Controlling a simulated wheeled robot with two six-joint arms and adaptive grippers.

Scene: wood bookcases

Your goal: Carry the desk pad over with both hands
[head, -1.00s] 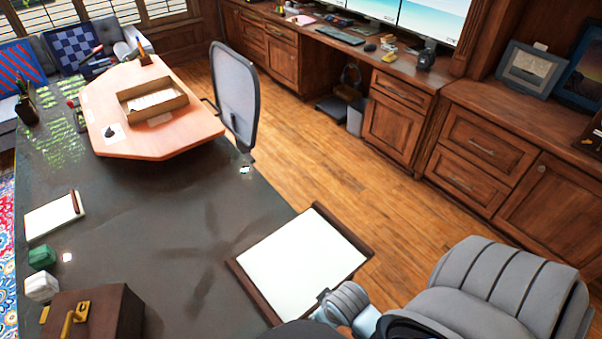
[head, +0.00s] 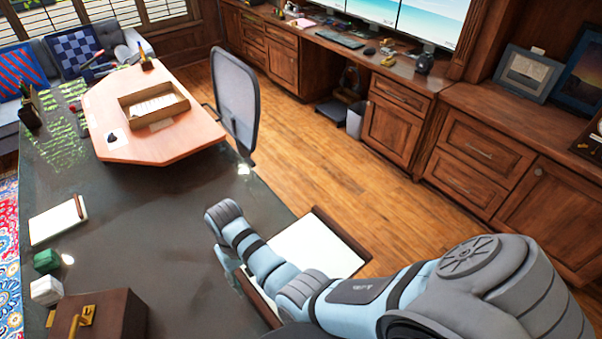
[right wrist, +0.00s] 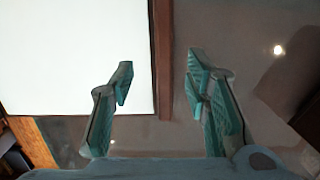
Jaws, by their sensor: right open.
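The desk pad (head: 312,252), a white sheet with dark brown side rails, lies at the near right edge of the dark desk and partly overhangs the floor. My right arm crosses over it and hides part of it. My right gripper (head: 229,262) is at the pad's left rail. In the right wrist view, the open right gripper (right wrist: 159,68) has one finger on each side of the brown rail of the pad (right wrist: 75,55). The gripper is empty, and I cannot tell whether it touches the rail. My left gripper is not in view.
The dark desk (head: 150,240) carries a brown box (head: 105,315), small green and white blocks and a notepad (head: 57,220). A pinkish desktop with a wooden tray (head: 153,103) is farther back. An office chair (head: 236,100) stands beside it. The wood floor at right is free.

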